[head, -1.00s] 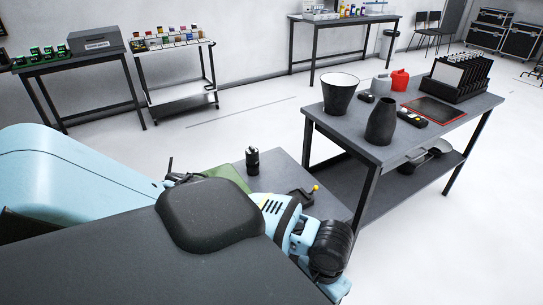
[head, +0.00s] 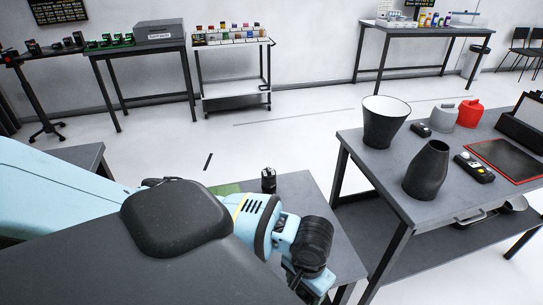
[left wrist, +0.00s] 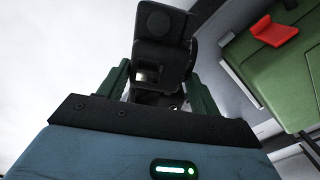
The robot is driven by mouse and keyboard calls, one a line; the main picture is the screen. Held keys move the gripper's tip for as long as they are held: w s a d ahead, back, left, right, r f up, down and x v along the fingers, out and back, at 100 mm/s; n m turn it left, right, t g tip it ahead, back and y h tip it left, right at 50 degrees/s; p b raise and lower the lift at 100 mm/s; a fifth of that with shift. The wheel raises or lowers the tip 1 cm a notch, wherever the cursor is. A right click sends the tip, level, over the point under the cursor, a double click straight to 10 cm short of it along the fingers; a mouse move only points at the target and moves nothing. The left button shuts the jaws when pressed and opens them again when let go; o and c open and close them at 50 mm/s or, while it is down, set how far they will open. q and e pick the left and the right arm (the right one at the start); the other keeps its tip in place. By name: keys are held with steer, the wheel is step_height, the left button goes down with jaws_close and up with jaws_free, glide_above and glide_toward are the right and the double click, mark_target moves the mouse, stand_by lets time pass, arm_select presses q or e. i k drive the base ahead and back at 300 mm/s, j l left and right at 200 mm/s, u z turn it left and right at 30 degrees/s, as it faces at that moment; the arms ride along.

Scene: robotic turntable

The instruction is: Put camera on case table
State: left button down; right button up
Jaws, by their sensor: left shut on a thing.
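In the left wrist view my left gripper (left wrist: 156,78) is shut on a black camera (left wrist: 160,24), held between its two dark green fingers. A green case (left wrist: 290,75) with a red latch lies to the right of the held camera, apart from it. In the head view part of a green surface (head: 229,188), likely this case, shows on a small grey table (head: 300,190) behind my left arm. The arm hides most of that table's near side. My left gripper's fingers are hidden in the head view. My right gripper is not in view.
A small black cylinder (head: 268,180) stands on the small table. Other tables line the wall.

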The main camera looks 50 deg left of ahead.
mark_target(307, 208)
steer(key=i+u, duration=0.45)
steer(key=i+l+u, duration=0.1)
steer(key=i+u, duration=0.15)
steer(key=u, duration=0.15)
steer(key=i+u, duration=0.1)
steer(key=i, duration=0.2)
steer(key=i+j, duration=0.1)
steer(key=j, duration=0.15)
steer(key=i+j, duration=0.1)
steer(key=j, duration=0.15)
